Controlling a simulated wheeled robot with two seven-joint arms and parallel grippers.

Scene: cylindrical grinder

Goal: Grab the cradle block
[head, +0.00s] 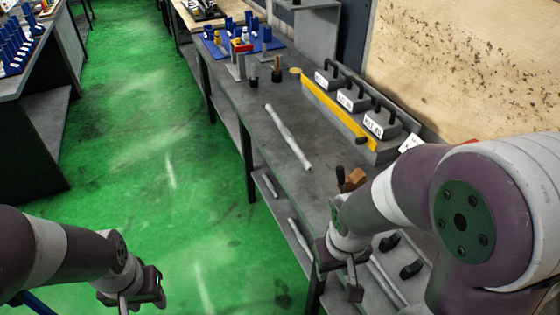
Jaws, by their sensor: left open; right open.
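A small brown and orange block (352,180) with a notched top sits on the grey workbench (240,95), just beyond my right forearm. It may be the cradle block, but I cannot be sure; its lower part is partly hidden by my arm. My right gripper (340,275) is open and empty, pointing down near the bench's front edge. It is nearer to me than the brown block and does not touch it. My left gripper (138,296) is open and empty over the green floor, left of the bench.
A long grey shaft (288,137) lies on the bench. Grey labelled blocks with black handles (350,97) stand in a yellow-edged rack (340,113) at the back. Blue holders (240,38) stand at the far end. A lower shelf holds more rods. The green floor (150,150) is clear.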

